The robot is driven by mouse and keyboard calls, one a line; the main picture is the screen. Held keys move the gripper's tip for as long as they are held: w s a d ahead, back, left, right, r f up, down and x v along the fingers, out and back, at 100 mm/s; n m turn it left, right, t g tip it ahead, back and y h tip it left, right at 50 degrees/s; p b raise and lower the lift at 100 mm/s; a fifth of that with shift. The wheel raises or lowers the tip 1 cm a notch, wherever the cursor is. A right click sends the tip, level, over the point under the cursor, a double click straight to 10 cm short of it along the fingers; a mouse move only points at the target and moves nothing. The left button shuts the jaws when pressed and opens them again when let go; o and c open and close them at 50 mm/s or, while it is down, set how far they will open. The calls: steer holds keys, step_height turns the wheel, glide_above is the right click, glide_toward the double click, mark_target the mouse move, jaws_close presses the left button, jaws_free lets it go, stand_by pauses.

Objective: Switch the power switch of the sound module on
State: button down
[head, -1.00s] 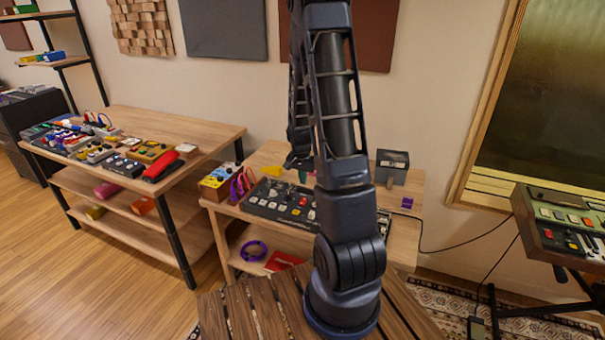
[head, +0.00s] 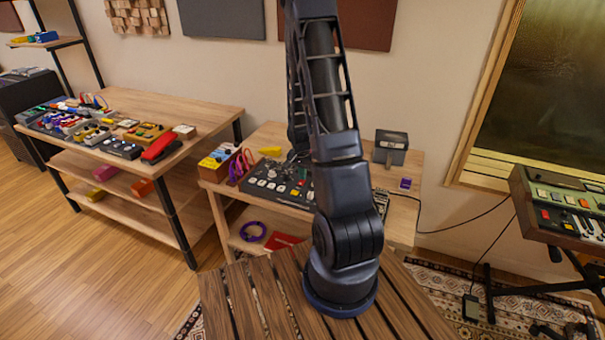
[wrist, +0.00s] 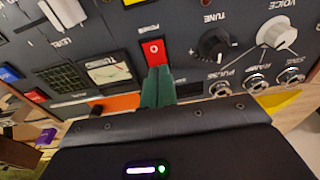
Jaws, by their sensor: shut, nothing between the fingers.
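The sound module (head: 265,186) is a black panel with knobs and buttons on the small wooden table, partly hidden behind my arm in the head view. In the wrist view its panel (wrist: 205,75) fills the upper part. The power switch (wrist: 153,48) is a red rocker in a black frame, with upside-down POWER lettering above it. My gripper (wrist: 158,72) is shut and empty, its green fingertips together at the switch's lower edge in the picture. I cannot tell whether they touch it. The gripper is not clearly visible in the head view.
Round knobs (wrist: 214,45) and jacks (wrist: 220,88) lie right of the switch, a small meter (wrist: 108,70) left. A yellow box (head: 217,160), a dark box (head: 390,147) and a purple block (head: 405,183) stand around the module. A larger bench (head: 190,110) is at left.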

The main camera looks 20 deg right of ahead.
steer(key=shift+f, duration=0.2)
stand_by(0.6)
steer(key=shift+s+a+r, duration=0.25)
steer(key=shift+s+a, duration=0.25)
steer(key=shift+s, duration=0.05)
steer(key=shift+r, duration=0.1)
step_height(320, 180, up, 14)
steer(key=w+d, duration=0.1)
steer(key=shift+w, duration=0.15)
stand_by(0.4)
steer(key=shift+d, duration=0.1)
stand_by(0.4)
